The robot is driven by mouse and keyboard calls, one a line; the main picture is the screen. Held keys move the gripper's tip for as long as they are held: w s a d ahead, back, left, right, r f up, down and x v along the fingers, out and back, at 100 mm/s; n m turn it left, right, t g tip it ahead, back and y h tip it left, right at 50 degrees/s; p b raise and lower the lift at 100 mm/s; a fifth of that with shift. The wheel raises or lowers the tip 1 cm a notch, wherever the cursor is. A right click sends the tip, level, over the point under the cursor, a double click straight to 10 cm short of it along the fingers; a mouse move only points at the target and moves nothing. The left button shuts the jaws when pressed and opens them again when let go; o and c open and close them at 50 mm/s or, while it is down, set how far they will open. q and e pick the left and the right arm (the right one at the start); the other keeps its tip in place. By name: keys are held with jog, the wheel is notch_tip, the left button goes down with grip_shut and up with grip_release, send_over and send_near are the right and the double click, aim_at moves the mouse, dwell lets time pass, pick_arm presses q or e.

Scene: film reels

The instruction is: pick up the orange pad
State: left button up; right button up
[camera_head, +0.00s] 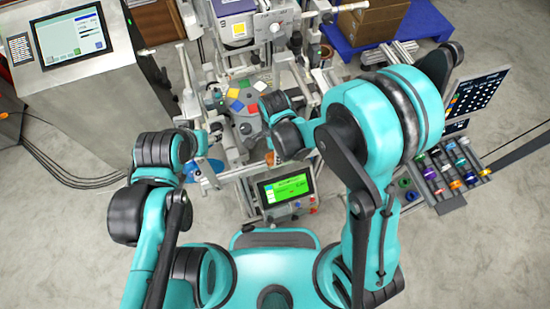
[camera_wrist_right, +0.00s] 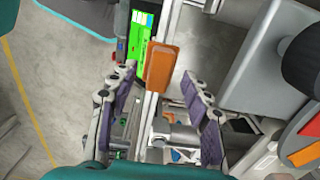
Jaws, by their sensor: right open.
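An orange block-like pad (camera_wrist_right: 160,66) is in the right wrist view, upright in the picture, in front of a metal rail. My right gripper (camera_wrist_right: 158,76) is open, its two dark-padded fingers to the left and right of the pad with gaps on both sides. In the head view a small bit of orange (camera_head: 270,157) shows beside my right wrist, which hides much of that spot. My left gripper (camera_head: 203,140) is at the left side of the machine, its fingers too small and hidden to read.
A screen with a green display (camera_head: 286,188) stands just in front. A round plate with coloured pads (camera_head: 241,116) lies behind my right wrist. A rack of coloured rolls (camera_head: 455,172) is at right, a large console (camera_head: 90,85) at left. Metal frame bars crowd the middle.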

jog(key=shift+f, duration=0.9)
grip_shut()
jog(key=shift+r, duration=0.1)
